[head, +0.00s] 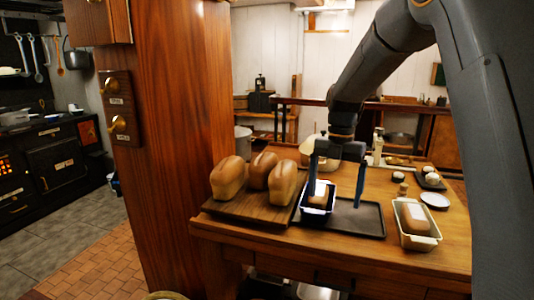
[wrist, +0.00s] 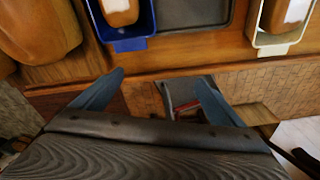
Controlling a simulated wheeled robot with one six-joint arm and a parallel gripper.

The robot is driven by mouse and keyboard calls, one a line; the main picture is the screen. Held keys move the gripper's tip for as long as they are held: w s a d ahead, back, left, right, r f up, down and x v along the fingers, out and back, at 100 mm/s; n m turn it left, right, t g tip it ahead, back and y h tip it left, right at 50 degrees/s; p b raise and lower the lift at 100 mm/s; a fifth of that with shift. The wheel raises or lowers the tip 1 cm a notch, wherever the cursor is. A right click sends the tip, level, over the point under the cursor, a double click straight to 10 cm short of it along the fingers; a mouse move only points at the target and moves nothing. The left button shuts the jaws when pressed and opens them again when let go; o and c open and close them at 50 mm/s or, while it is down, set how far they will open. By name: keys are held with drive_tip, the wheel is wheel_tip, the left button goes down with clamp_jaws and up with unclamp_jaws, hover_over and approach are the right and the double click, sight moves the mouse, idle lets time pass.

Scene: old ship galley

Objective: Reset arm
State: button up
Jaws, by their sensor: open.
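My gripper (head: 336,196) is open and empty above the front part of the wooden table (head: 440,260), its two blue fingers pointing down. In the head view its left finger overlaps a blue loaf pan (head: 313,215) holding a loaf, and its right finger is over the dark tray (head: 368,222). In the wrist view the open fingers (wrist: 160,79) have nothing between them and appear apart from the blue pan (wrist: 131,45). Whether a finger touches the tray or pan cannot be told.
Several brown loaves (head: 227,180) stand on a wooden board (head: 238,209) at left. A cream pan (head: 418,242) with a loaf is at right, near a white saucer (head: 435,200). A thick wooden post (head: 175,130) rises left of the table. Open floor (head: 90,262) lies farther left.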

drive_tip(key=s+f+m+t, duration=0.1)
drive_tip(key=s+f+m, duration=0.4)
drive_tip(key=s+m, duration=0.7)
drive_tip(key=s+f+m+t, duration=0.1)
drive_tip(key=s+f+m, duration=0.4)
drive_tip(key=s+m, duration=0.8)
drive_tip(key=m, duration=0.4)
drive_tip(key=shift+s+d+f, duration=0.2)
drive_tip(key=shift+d, duration=0.15)
